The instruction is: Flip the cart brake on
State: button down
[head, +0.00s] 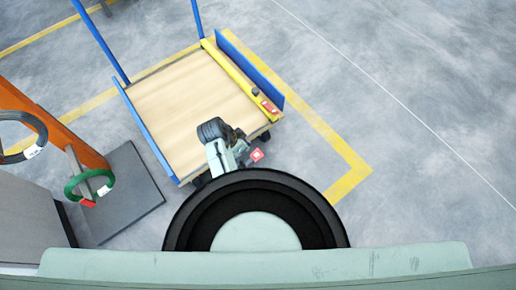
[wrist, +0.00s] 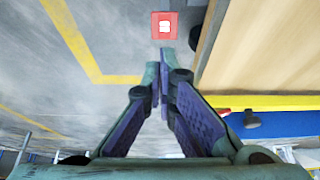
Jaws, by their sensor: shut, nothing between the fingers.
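The cart (head: 180,95) has a wooden deck and blue side rails, and stands just ahead of me. A red square pad with a white mark, which looks like the brake pedal (head: 257,155), sits low by the cart's near right corner. It also shows at the top middle of the wrist view (wrist: 164,26). My gripper (wrist: 160,70) is shut and empty, its fingertips pointing at the red pad. In the wrist view a small gap shows between tips and pad; I cannot tell the distance. In the head view my gripper is partly hidden by my own arm beside the pad.
A yellow bar (head: 238,75) with a dark knob and a red-and-white piece runs along the cart's right side. An orange post (head: 60,130) with hanging coils (head: 75,186) stands left on a grey base. Open floor (head: 400,120) lies right, beyond a yellow line.

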aim_at(260, 154)
jog(key=x, duration=1.4)
jog(key=shift+a, duration=0.1)
jog(key=shift+f, duration=0.1)
jog(key=shift+w+f+y, duration=0.15)
jog(key=shift+y, duration=0.15)
